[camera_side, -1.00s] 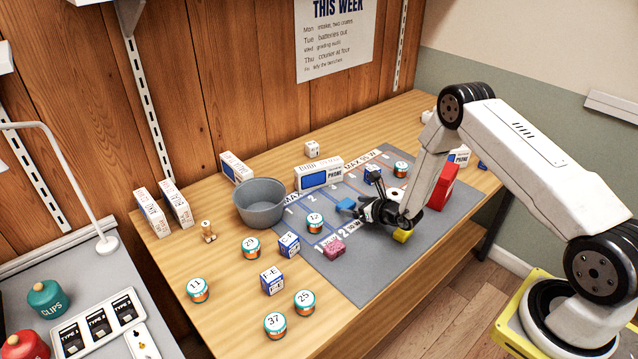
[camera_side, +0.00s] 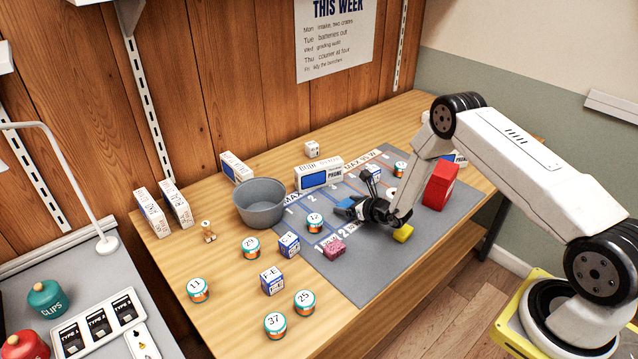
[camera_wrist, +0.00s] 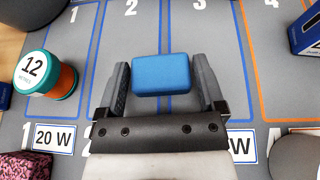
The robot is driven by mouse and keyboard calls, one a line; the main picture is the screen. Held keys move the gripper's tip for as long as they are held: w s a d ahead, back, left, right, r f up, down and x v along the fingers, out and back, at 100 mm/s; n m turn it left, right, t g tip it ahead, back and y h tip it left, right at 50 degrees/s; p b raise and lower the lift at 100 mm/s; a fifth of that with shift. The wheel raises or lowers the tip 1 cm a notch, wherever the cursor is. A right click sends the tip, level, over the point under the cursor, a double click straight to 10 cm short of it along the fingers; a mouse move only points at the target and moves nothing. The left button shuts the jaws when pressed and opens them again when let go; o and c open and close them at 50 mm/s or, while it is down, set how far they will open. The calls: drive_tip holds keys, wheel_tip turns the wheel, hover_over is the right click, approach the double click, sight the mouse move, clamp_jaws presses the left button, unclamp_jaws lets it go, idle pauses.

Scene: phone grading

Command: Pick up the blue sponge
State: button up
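The blue sponge (camera_wrist: 162,74) lies between the two fingers of my gripper (camera_wrist: 163,85) in the wrist view, with a narrow gap showing at each side. In the side view my gripper (camera_side: 358,206) is low over the grey mat, its fingers on either side of the sponge (camera_side: 345,204), which is partly hidden by them. The fingers are open and do not appear to grip the sponge.
A tin marked 12 (camera_side: 314,222) stands left of the gripper. A pink sponge (camera_side: 334,248) and a yellow block (camera_side: 403,233) lie in front of it. A red box (camera_side: 439,186) stands right.

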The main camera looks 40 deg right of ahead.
drive_tip(key=c, duration=0.7)
drive_tip(key=shift+r, duration=0.1)
drive_tip(key=shift+c, duration=0.2)
drive_tip(key=shift+r, duration=1.05)
drive_tip(key=s+a+r, duration=0.2)
drive_tip(key=s+r, duration=0.8)
drive_tip(key=s, duration=0.3)
drive_tip(key=shift+s+a+r, duration=0.35)
drive_tip(key=shift+s, duration=0.05)
